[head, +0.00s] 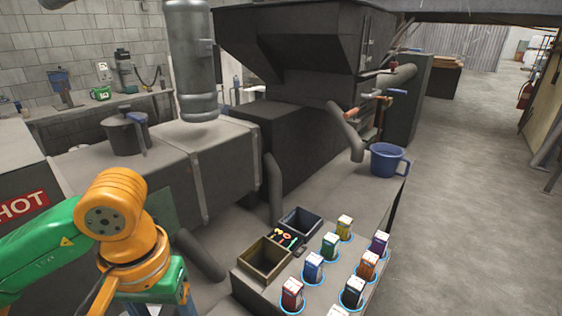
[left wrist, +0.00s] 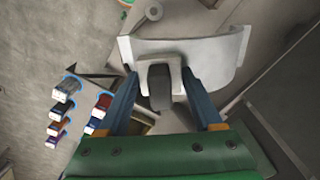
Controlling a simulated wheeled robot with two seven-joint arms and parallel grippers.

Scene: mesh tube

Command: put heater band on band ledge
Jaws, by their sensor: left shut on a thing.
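My left gripper (left wrist: 160,76) shows in the left wrist view with its two blue fingers shut on the grip block of a pale grey, curved band, which I take to be the heater band (left wrist: 215,50). The band's curved plate spreads wide beyond the fingertips and is held clear of the floor. In the head view my left arm comes in from the left, and its wrist is cut off by the bottom edge; the fingertips and the band do not show there. I cannot make out which surface is the band ledge. My right gripper is in neither view.
Several small coloured boxes (head: 330,246) stand in blue rings on a low bench (head: 322,292). A grey machine with a hopper (head: 290,40) stands behind. Floor at right is clear.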

